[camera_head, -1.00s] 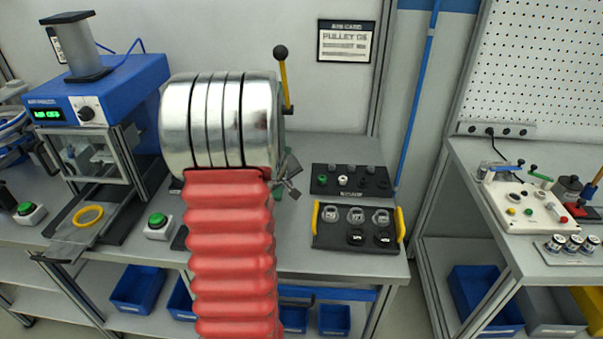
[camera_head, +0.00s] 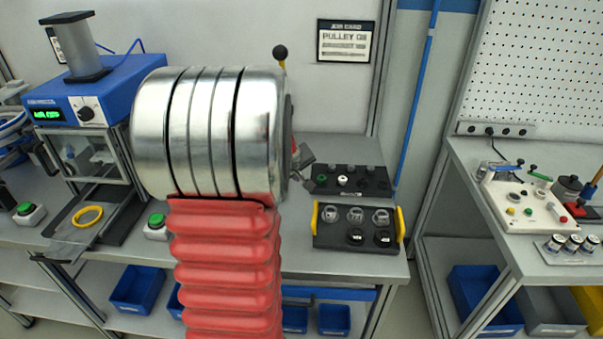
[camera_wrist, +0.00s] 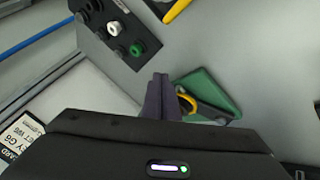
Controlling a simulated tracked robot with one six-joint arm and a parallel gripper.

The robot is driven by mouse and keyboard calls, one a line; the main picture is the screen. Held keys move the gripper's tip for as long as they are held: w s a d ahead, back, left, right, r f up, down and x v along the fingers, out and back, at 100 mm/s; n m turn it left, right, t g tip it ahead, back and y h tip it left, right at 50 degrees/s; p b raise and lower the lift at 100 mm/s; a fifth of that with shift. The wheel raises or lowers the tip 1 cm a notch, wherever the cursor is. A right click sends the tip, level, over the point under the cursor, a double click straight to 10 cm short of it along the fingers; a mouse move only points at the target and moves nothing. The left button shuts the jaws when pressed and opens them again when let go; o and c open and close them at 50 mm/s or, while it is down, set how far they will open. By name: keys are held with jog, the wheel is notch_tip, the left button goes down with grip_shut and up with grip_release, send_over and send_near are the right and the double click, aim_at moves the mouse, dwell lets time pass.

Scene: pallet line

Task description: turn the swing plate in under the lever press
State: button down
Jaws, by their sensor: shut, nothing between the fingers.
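My gripper (camera_wrist: 160,80) is shut and empty in the wrist view, its dark fingertips together just left of a green plate (camera_wrist: 215,88). A dark arm with a yellow ring (camera_wrist: 187,103) lies over that plate. It appears to be the swing plate's area, but I cannot tell which part swings. I cannot tell whether my fingers touch it. In the head view, the lever's black knob (camera_head: 280,52) shows above my arm. The rest of the press is hidden behind my arm there. Part of my gripper (camera_head: 303,162) shows right of my arm.
A dark board with green and white pieces (camera_head: 349,181) stands right of the gripper. In front of it is a dark tray with yellow handles (camera_head: 357,237). A blue machine (camera_head: 97,97) and a green button (camera_head: 157,222) are at left.

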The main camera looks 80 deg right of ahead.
jog(key=shift+s+a+r, duration=0.3)
jog(key=shift+s+r, duration=0.05)
jog(key=shift+r, duration=0.2)
jog(key=shift+s+a+r, duration=0.25)
jog(key=shift+s+r, duration=0.1)
jog(key=shift+r, duration=0.15)
jog(key=w+a+r+n+t+y, duration=0.1)
jog(key=w+a+r, duration=0.1)
jog(key=w+a, duration=0.5)
jog(key=w+a+r+n+t, duration=0.1)
jog(key=w+a, duration=0.2)
jog(key=w, duration=0.8)
jog(key=w+a+r+n+t+y, duration=0.1)
jog(key=w+a, duration=0.4)
jog(key=a, duration=0.3)
jog(key=w+a+r+n+t+y, duration=0.1)
jog(key=w+a+n, duration=0.1)
jog(key=w+a, duration=0.45)
jog(key=a+r+n+t+y, duration=0.1)
jog(key=a+r+n+y, duration=0.1)
jog(key=a, duration=1.5)
jog(key=a+r+n+t+y, duration=0.1)
jog(key=a+n+y, duration=0.2)
jog(key=a, duration=1.5)
jog(key=shift+s+a+r+n+t, duration=0.2)
jog(key=shift+s+r+n+t, duration=0.1)
jog(key=shift+r+n+t, duration=0.15)
